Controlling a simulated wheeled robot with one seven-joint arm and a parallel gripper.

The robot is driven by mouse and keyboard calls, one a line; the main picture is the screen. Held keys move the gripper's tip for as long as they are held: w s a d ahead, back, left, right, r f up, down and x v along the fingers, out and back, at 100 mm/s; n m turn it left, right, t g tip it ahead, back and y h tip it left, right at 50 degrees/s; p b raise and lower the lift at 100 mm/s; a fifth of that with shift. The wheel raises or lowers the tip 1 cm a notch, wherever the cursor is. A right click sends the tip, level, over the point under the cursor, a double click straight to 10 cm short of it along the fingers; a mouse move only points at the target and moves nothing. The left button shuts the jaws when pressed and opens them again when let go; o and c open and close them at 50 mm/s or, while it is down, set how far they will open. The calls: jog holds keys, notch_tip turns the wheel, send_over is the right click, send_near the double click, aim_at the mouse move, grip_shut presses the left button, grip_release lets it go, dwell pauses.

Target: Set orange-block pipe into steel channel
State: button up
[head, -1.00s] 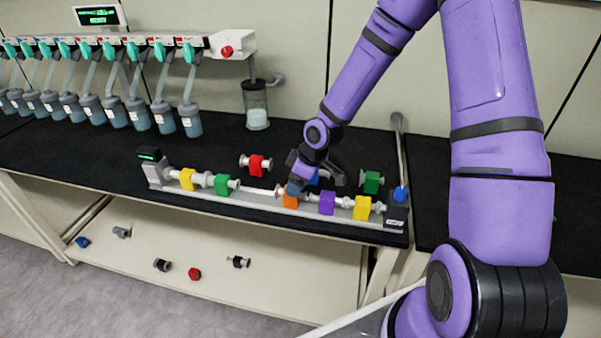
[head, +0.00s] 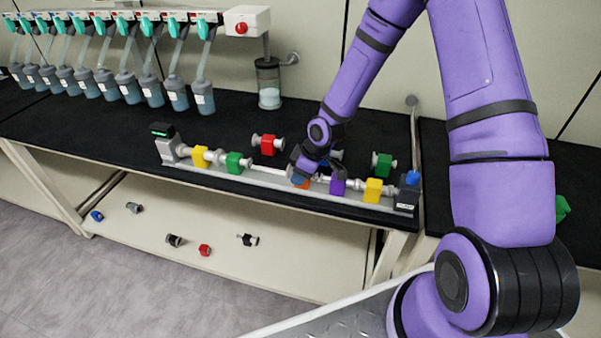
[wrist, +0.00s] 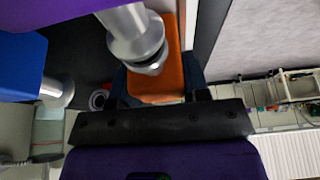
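The orange block pipe (wrist: 155,80) fills the space between my two dark blue fingers in the wrist view, and they appear to touch its sides. Its metal flanged end points up in that view. In the head view my gripper (head: 303,176) is low at the steel channel (head: 247,178), and only a little of the orange block (head: 305,184) shows beside a finger. It is in line between the green block pipe (head: 235,163) and the purple block pipe (head: 338,186). I cannot tell whether it rests fully in the channel.
A yellow block pipe (head: 200,157) and another yellow one (head: 373,190) sit in the channel. A red block pipe (head: 268,145) and a green one (head: 384,165) lie behind it. A blue block (wrist: 20,70) is close by my gripper. Loose parts lie on the lower shelf (head: 230,270).

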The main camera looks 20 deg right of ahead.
jog(key=c, duration=0.4)
jog(key=shift+s+d, duration=0.2)
jog(key=shift+d, duration=0.15)
dwell(0.3)
dwell(0.7)
jog(key=o, duration=1.1)
jog(key=shift+o, duration=0.2)
jog(key=shift+v, duration=5.4)
jog(key=shift+w+a, duration=0.1)
